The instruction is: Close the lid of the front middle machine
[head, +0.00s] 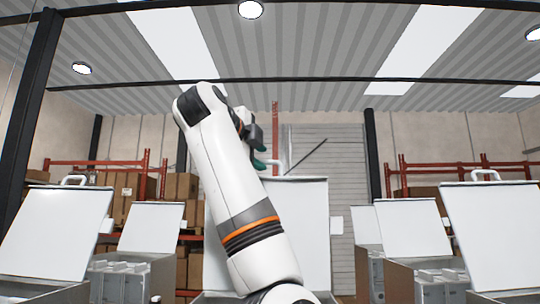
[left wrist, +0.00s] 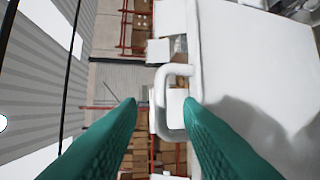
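The front middle machine's white lid (head: 305,220) stands open and nearly upright, partly hidden behind my left arm. Only a little of its machine body shows at the bottom edge. Its white loop handle (head: 274,164) is at the lid's top edge. My left gripper (head: 259,158), with green fingers, is beside this handle. In the left wrist view the two fingers (left wrist: 162,103) are spread, with the handle (left wrist: 170,72) just beyond their tips and partly between them in the picture. The lid (left wrist: 245,60) fills the right side there. Contact cannot be told. My right gripper is not in view.
Front left (head: 55,230) and front right (head: 497,235) lids also stand open on either side. Behind them are more machines with raised lids (head: 152,227) (head: 413,228). Red racks with boxes (head: 180,187) and dark posts stand farther back.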

